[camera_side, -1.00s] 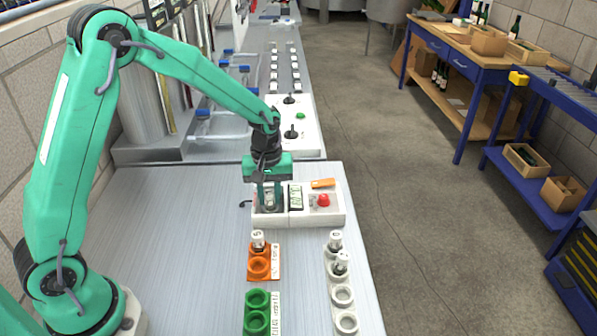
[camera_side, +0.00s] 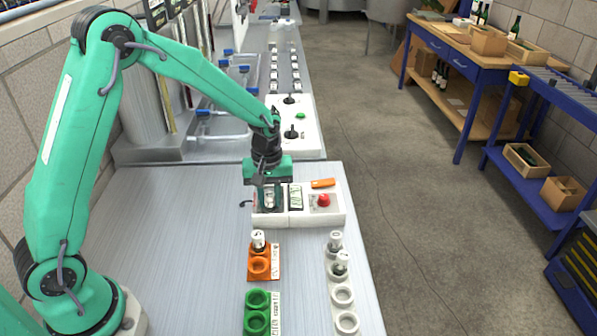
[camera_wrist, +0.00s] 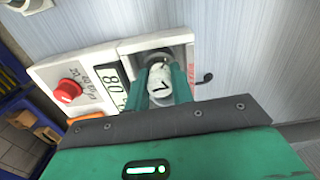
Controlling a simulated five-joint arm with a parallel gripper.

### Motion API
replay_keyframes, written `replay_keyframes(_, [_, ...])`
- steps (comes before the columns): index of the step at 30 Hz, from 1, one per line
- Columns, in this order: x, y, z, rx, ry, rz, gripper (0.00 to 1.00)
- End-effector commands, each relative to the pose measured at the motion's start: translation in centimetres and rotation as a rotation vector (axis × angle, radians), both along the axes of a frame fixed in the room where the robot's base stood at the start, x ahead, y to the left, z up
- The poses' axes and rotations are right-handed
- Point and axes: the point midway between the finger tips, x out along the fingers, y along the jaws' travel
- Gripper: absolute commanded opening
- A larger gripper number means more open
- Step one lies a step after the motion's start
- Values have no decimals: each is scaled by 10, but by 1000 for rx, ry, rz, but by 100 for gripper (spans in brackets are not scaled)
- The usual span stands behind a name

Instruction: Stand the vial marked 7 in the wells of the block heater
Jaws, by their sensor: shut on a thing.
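The vial marked 7 (camera_wrist: 160,84) has a white cap with a black 7, seen from above in the wrist view. My gripper (camera_wrist: 159,80) is shut on it, one green finger on each side. In the side view my gripper (camera_side: 268,200) points straight down over the left part of the white block heater (camera_side: 318,218), at its dark well area. The vial looks upright there, and its lower part is hidden by the fingers and the heater's rim. I cannot tell how deep it sits. The heater (camera_wrist: 95,62) also shows a display and a red knob.
An orange rack (camera_side: 259,268) holds one vial (camera_side: 258,240) in its rear place. A white rack (camera_side: 343,297) holds two vials at its rear. A green rack (camera_side: 258,312) looks empty.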

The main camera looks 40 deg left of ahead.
Motion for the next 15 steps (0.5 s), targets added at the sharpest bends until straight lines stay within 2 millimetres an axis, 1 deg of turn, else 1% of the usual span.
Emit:
replay_keyframes(10, [0,0,-3,0,0,0,1])
replay_keyframes(11, [0,0,-3,0,0,0,27])
replay_keyframes(12, [0,0,-3,0,0,0,35])
replay_keyframes(14, [0,0,-3,0,0,0,47])
replay_keyframes(15, [0,0,-3,0,0,0,49])
